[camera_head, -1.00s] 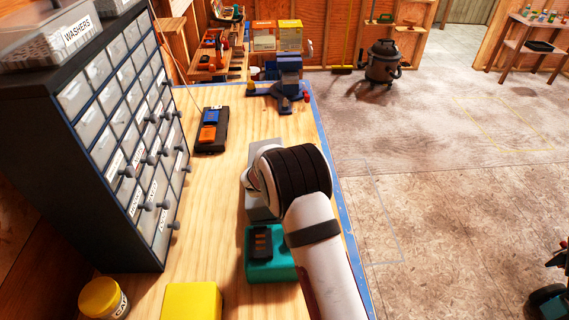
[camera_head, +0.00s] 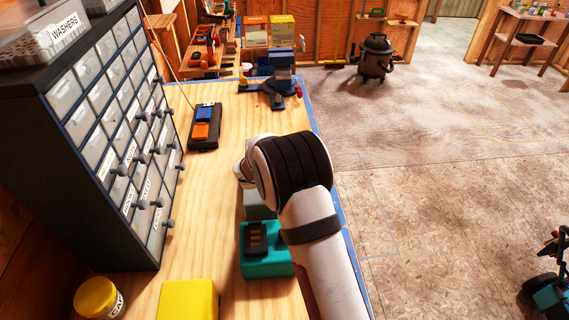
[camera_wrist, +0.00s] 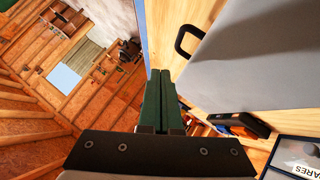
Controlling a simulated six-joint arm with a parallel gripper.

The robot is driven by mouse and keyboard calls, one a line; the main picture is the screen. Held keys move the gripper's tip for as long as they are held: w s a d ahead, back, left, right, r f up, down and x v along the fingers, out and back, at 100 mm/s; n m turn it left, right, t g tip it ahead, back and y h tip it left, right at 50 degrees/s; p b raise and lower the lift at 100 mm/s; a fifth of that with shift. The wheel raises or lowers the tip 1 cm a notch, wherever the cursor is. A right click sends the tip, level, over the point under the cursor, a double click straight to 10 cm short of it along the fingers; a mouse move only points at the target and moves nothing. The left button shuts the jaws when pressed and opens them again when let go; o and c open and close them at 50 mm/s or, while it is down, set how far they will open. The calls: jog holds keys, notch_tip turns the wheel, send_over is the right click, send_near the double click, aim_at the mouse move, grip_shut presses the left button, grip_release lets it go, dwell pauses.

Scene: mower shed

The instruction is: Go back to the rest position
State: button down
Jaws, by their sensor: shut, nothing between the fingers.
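My gripper (camera_wrist: 160,100) shows in the wrist view, with its two dark green fingers pressed together and nothing between them. In the head view my arm reaches in over the bench, and its dark ribbed joint hides the fingers. The workbench (camera_head: 225,190) with its blue edge lies under the arm. In the wrist view a large grey surface with a black handle (camera_wrist: 188,40) fills the upper right, beside the fingers. I cannot tell the gap between them.
A drawer cabinet (camera_head: 60,190) stands on the left. A teal box (camera_head: 265,268), a yellow box (camera_head: 188,300), a yellow-lidded jar (camera_head: 97,298) and a grey object (camera_head: 258,206) are near the arm. A blue vise (camera_head: 278,80) is farther back.

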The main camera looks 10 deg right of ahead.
jog(key=d+r+v, duration=0.1)
jog(key=d+v, duration=0.1)
jog(key=v, duration=0.6)
jog(key=s+d+r+m+g, duration=0.2)
jog(key=s+d, duration=0.2)
jog(key=s, duration=0.3)
jog(key=s+d+r+m+g+h, duration=0.1)
jog(key=s+d+r+m+g, duration=0.15)
jog(key=s, duration=0.35)
jog(key=s+d+r+m+g, duration=0.1)
jog(key=s+d+r+g, duration=0.1)
jog(key=s+d, duration=0.4)
jog(key=s+a+g+y, duration=0.1)
jog(key=s+a+y, duration=0.1)
jog(key=s+a, duration=0.2)
jog(key=s+a+m+g+y, duration=0.1)
jog(key=s+a+y, duration=0.2)
jog(key=s, duration=0.7)
jog(key=s+a+f+m+g+y, duration=0.1)
jog(key=s+a+y, duration=0.2)
jog(key=s, duration=0.3)
jog(key=shift+s+a, duration=0.4)
jog(key=shift+a, duration=0.45)
